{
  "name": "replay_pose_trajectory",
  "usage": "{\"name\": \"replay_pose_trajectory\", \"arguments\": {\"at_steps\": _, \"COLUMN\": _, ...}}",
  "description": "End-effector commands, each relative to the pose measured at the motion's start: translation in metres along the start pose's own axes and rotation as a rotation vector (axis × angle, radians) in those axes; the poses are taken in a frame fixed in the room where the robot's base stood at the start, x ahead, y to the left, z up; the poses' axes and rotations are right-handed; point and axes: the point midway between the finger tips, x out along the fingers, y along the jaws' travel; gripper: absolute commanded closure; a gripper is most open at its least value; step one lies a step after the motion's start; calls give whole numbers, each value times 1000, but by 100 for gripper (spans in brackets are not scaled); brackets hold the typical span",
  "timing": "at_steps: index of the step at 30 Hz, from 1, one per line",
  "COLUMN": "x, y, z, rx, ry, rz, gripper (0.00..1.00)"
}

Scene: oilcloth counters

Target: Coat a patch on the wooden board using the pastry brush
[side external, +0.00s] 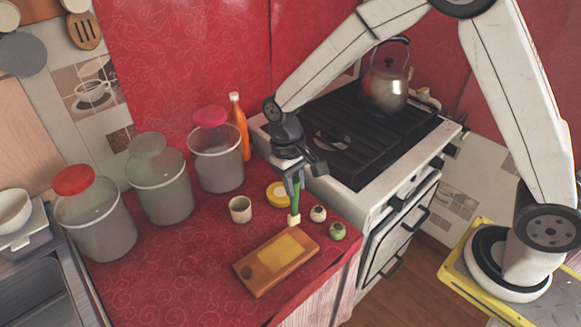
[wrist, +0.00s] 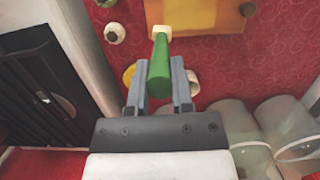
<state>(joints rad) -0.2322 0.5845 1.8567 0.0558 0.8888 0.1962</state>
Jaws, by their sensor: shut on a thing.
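My gripper (side external: 294,182) is shut on the green handle of the pastry brush (side external: 296,197). The brush points downward, with its pale tip low over the counter near the board's back edge. Whether the tip touches anything is unclear. In the wrist view the green handle (wrist: 159,68) sits between the fingers of my gripper (wrist: 159,98), and the pale tip is beside the board's edge. The wooden board (side external: 262,284) lies flat on the red counter, with a yellower patch (side external: 281,250) on it and a dark round spot near its left end. It also shows in the wrist view (wrist: 233,24).
A small pale cup (side external: 240,209) and a yellow round lid or dish (side external: 277,194) stand behind the board. Two small round items (side external: 318,213) (side external: 337,231) are right of the brush. Large bins (side external: 161,187) and an orange bottle (side external: 239,128) stand behind; a stove (side external: 350,150) is right.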

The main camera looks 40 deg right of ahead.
Motion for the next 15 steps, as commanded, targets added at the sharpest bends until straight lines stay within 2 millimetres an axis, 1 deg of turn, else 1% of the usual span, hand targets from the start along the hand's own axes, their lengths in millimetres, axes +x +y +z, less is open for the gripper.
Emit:
{"name": "replay_pose_trajectory", "arguments": {"at_steps": 1, "x": -6, "y": 0, "z": 0, "rx": 0, "ry": 3, "rz": -1, "gripper": 100}}
{"name": "replay_pose_trajectory", "arguments": {"at_steps": 6, "x": -17, "y": 0, "z": 3, "rx": 0, "ry": 2, "rz": 0, "gripper": 100}}
{"name": "replay_pose_trajectory", "arguments": {"at_steps": 15, "x": -20, "y": 0, "z": 4, "rx": 0, "ry": 1, "rz": 0, "gripper": 100}}
